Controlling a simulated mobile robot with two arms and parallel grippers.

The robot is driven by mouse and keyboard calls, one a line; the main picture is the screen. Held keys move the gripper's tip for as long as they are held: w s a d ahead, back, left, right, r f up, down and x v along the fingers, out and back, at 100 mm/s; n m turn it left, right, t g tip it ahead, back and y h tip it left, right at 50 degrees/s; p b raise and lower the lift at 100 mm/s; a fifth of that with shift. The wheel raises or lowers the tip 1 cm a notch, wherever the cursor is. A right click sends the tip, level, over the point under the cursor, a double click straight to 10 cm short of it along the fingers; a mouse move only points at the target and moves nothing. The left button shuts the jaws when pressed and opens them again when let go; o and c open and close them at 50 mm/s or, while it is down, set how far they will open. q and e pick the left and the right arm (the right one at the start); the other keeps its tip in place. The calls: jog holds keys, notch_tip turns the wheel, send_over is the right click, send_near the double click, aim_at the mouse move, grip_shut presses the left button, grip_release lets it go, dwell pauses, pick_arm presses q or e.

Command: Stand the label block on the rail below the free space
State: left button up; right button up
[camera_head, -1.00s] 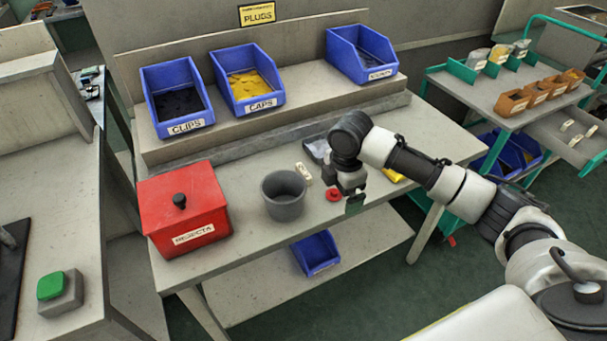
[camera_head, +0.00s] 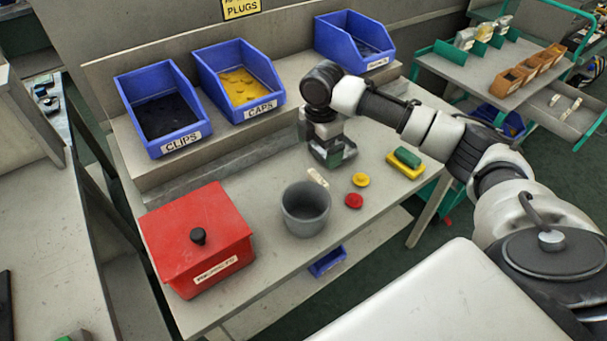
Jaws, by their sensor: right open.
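A small cream block (camera_head: 317,177), which looks like the label block, is on the table just behind the grey cup; its text is too small to read. My right gripper (camera_head: 333,156) is open above the table, behind and slightly right of that block and apart from it, close to the front of the raised shelf. The rail (camera_head: 225,157) runs along the front of the shelf below the blue bins; my gripper and arm cover part of it. The free space (camera_head: 293,72) is on the shelf between the CAPS bin and the right-hand blue bin. My left gripper is out of view.
Blue CLIPS (camera_head: 163,147) and CAPS (camera_head: 210,88) bins and a third blue bin (camera_head: 335,62) stand on the shelf. A red lidded box (camera_head: 195,235), grey cup (camera_head: 306,210), red disc (camera_head: 353,201), yellow disc (camera_head: 361,180) and green-and-yellow piece (camera_head: 406,160) occupy the table.

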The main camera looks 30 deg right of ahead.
aim_at(319, 177)
jog(key=f, duration=0.4)
jog(key=shift+s+d, duration=0.2)
jog(key=shift+s, duration=0.2)
jog(key=shift+f, duration=0.5)
notch_tip(319, 177, down, 5)
jog(key=shift+w+a+r+p, duration=0.1)
jog(key=shift+a+p, duration=0.05)
jog(key=shift+p, duration=0.15)
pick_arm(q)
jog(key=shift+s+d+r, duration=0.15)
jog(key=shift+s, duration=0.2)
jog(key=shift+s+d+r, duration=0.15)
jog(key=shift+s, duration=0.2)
pick_arm(e)
jog(key=c, duration=1)
